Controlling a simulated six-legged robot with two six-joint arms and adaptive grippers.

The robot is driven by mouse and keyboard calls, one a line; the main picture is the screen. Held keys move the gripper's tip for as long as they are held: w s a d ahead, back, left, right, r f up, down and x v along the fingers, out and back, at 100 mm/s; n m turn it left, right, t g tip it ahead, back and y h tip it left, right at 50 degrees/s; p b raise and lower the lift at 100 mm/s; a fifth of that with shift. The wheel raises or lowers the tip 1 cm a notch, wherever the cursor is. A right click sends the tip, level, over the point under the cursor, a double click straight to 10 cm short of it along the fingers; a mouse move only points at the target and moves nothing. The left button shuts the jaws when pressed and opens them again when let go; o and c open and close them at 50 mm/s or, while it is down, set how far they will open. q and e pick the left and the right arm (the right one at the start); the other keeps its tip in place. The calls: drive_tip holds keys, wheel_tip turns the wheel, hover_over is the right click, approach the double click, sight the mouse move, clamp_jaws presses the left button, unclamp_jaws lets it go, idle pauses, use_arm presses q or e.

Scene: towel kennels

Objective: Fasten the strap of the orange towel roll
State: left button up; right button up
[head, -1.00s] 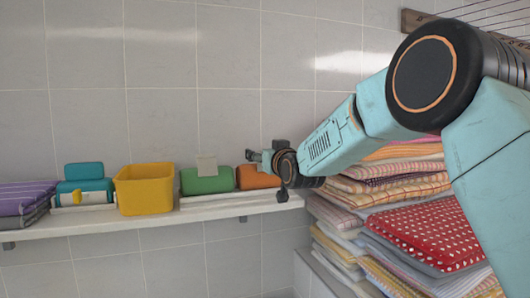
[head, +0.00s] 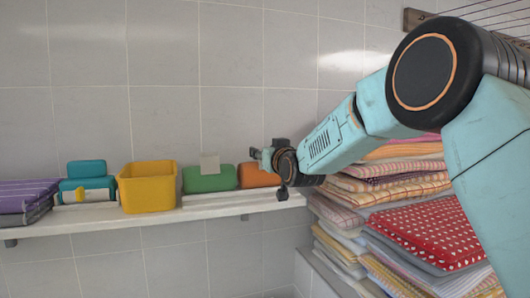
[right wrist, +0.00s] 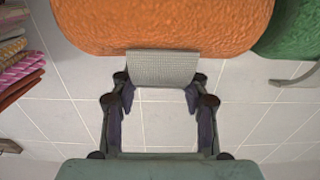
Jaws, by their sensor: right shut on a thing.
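The orange towel roll (head: 255,176) lies on the white shelf at its right end, partly hidden by my right gripper (head: 262,156). In the right wrist view the roll (right wrist: 165,24) fills the top of the picture. Its grey woven strap (right wrist: 163,68) hangs off the roll's near side as a short flap. My right gripper (right wrist: 162,80) is shut on this strap, with one finger at each side edge of it. The strap cannot be made out in the head view. My left gripper is in neither view.
Stacked folded towels (head: 420,235) stand under my right arm.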

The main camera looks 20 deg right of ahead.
drive_tip(key=shift+w+d+g+p, duration=0.15)
drive_tip(key=shift+g+p, duration=0.35)
drive_tip(key=shift+p, duration=0.75)
drive_tip(key=shift+w+g+p, duration=0.2)
drive_tip(key=shift+g+p, duration=0.3)
drive_tip(key=shift+p, duration=0.7)
drive_tip(key=shift+w+g+p, duration=0.2)
drive_tip(key=shift+g+p, duration=0.2)
drive_tip(key=shift+p, duration=0.4)
drive_tip(key=shift+w+f+g+p, duration=0.1)
drive_tip(key=shift+f+g+p, duration=0.05)
drive_tip(key=shift+g+p, duration=0.2)
drive_tip(key=shift+f+g, duration=0.15)
drive_tip(key=shift+g, duration=0.1)
drive_tip(key=shift+w+f+g, duration=0.15)
drive_tip(key=shift+f+g, duration=0.2)
drive_tip(key=shift+g, duration=0.05)
drive_tip(key=shift+w+f+g, duration=0.1)
drive_tip(key=shift+w+g, duration=0.05)
drive_tip(key=shift+g, duration=0.25)
drive_tip(key=o, duration=1.2)
